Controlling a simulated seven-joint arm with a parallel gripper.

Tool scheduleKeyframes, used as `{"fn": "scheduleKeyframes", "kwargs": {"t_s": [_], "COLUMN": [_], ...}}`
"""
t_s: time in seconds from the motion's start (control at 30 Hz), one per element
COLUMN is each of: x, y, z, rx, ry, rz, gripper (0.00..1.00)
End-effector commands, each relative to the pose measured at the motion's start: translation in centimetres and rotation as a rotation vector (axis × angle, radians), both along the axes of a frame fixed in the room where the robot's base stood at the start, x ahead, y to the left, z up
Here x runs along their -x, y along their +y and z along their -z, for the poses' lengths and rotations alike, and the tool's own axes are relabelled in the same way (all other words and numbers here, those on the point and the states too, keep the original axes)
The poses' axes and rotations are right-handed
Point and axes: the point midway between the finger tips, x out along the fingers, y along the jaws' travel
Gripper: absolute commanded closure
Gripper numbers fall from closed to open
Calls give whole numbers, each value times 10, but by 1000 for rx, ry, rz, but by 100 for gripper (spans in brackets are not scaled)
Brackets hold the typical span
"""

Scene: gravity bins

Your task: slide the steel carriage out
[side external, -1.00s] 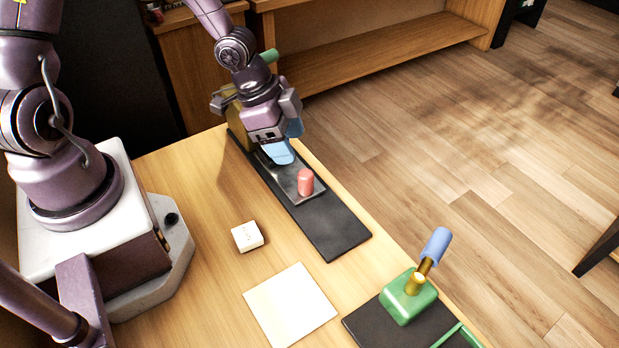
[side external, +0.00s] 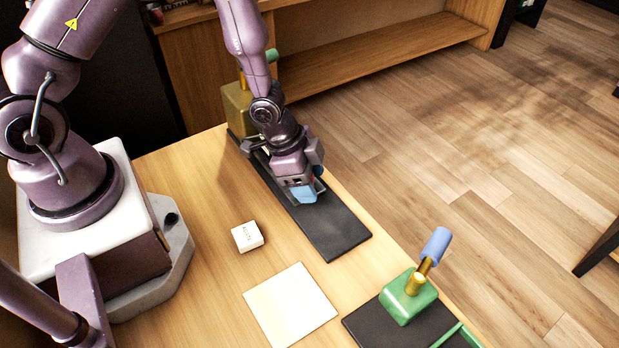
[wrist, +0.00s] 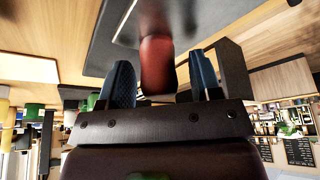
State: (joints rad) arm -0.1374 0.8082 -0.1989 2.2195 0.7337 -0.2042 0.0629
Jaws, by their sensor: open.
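The steel carriage is a grey plate on a long black base (side external: 338,236); my gripper mostly hides it in the side view, and its underlying surface shows in the wrist view (wrist: 110,45). My gripper (side external: 304,195) is low over the carriage's near end. Its blue-padded fingers (wrist: 163,82) are open, one on each side of the knob, with visible gaps. The knob is not gripped.
A brass-coloured housing (side external: 236,108) stands at the far end of the black base. The base's near end is bare. A small white block (side external: 247,237) and a pale square pad (side external: 290,306) lie nearby. A green block (side external: 408,297) with a blue-handled lever (side external: 436,246) stands at front right.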

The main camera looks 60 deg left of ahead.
Motion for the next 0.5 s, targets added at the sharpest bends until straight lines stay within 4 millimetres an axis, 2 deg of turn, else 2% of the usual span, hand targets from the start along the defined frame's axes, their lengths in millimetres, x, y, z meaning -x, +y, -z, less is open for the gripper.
{"fn": "scheduleKeyframes", "kwargs": {"t_s": [0.27,0.5], "x": [-1,-1], "y": [0,0], "z": [2,1], "rx": [-1,0], "ry": [-1,0], "rz": [0,0], "gripper": [42,94]}}
